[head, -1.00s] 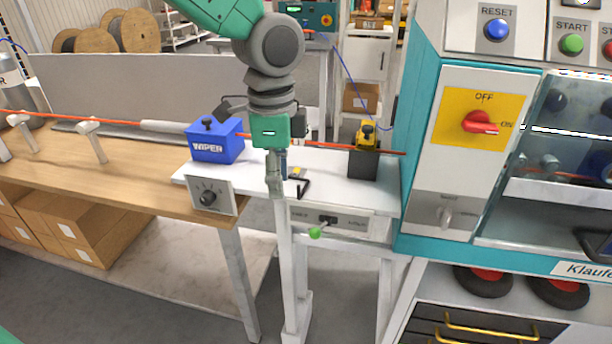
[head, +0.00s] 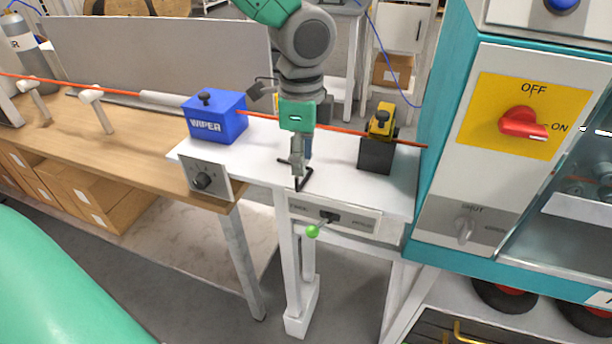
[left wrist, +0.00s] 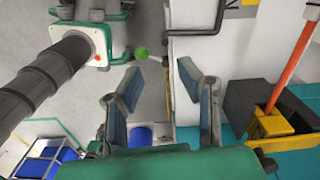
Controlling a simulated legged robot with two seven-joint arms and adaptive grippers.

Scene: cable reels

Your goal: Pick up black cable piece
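The black cable piece (head: 306,183) is a thin bent black shape near the front edge of the white table, in the middle of the head view. In the left wrist view it appears as a dark angled line (left wrist: 219,24) beyond the fingers, toward the top. My left gripper (head: 298,176) points down over the table, its fingertips close to the piece and partly covering it in the head view. In the left wrist view the left gripper (left wrist: 160,71) has its two blue-padded fingers apart with nothing between them. My right gripper does not show.
The blue wiper box (head: 214,117) stands left of the gripper. The black and yellow holder (head: 376,152) stands right. An orange cable (head: 340,130) runs behind. A green-knobbed lever (head: 313,231) sticks out below the table front. The teal machine (head: 437,105) bounds the right side.

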